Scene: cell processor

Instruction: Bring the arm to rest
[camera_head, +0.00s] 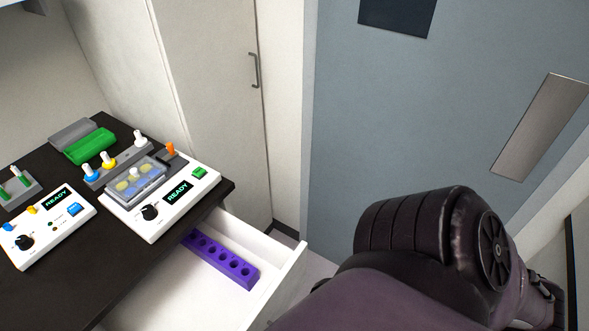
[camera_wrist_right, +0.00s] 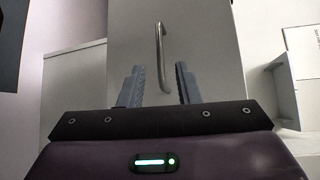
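My right arm (camera_head: 425,260) comes in at the lower right of the head view, dark and bent, over the floor beside the open drawer. My right gripper (camera_wrist_right: 160,82) shows in the right wrist view. Its two grey fingers are spread apart with nothing between them. Behind the fingers is a cabinet door with a metal handle (camera_wrist_right: 160,55); whether the fingers are near it is hard to tell, but they do not close on it. The right fingertips are hidden in the head view. My left gripper is in neither view.
A dark bench (camera_head: 75,298) at left carries two white devices with READY screens, the left (camera_head: 47,227) and right (camera_head: 160,204), a green block (camera_head: 90,146) and small racks. Below it an open white drawer (camera_head: 276,283) holds a purple rack (camera_head: 222,257). A blue-grey door (camera_head: 400,120) stands behind.

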